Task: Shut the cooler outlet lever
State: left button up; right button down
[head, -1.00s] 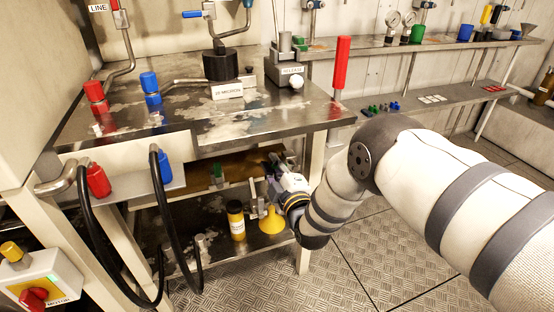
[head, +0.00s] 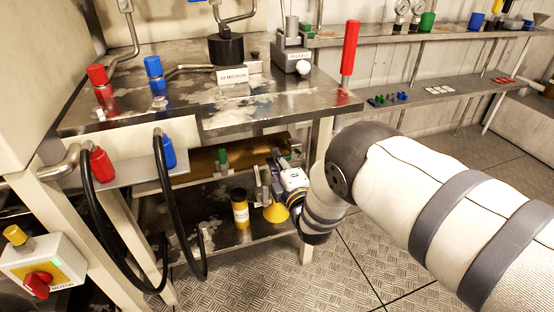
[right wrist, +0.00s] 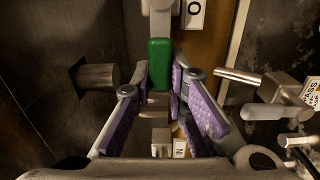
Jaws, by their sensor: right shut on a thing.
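In the right wrist view a green-handled lever (right wrist: 160,62) stands between the purple-padded fingers of my right gripper (right wrist: 160,85). The fingers are closed in on both sides of its lower part. I cannot read a label naming this lever. In the head view my right gripper (head: 264,180) is low under the bench top, above the lower shelf, and its fingers are small and partly hidden. A green handle (head: 222,158) also shows there, left of the gripper; I cannot tell whether it is the same one. My left gripper is not in view.
A metal stub (right wrist: 95,76) lies left of the fingers and a silver handle (right wrist: 240,77) right of them. In the head view a yellow bottle (head: 240,210) and yellow funnel (head: 276,212) are below the gripper. Black hoses (head: 178,215) hang at left. The bench top (head: 235,118) is overhead.

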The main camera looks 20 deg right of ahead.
jog(key=shift+d, duration=0.15)
jog(key=c, duration=1.6)
grip_release()
jog(key=shift+o, duration=0.2)
jog(key=s, duration=1.2)
jog(key=shift+d, duration=0.2)
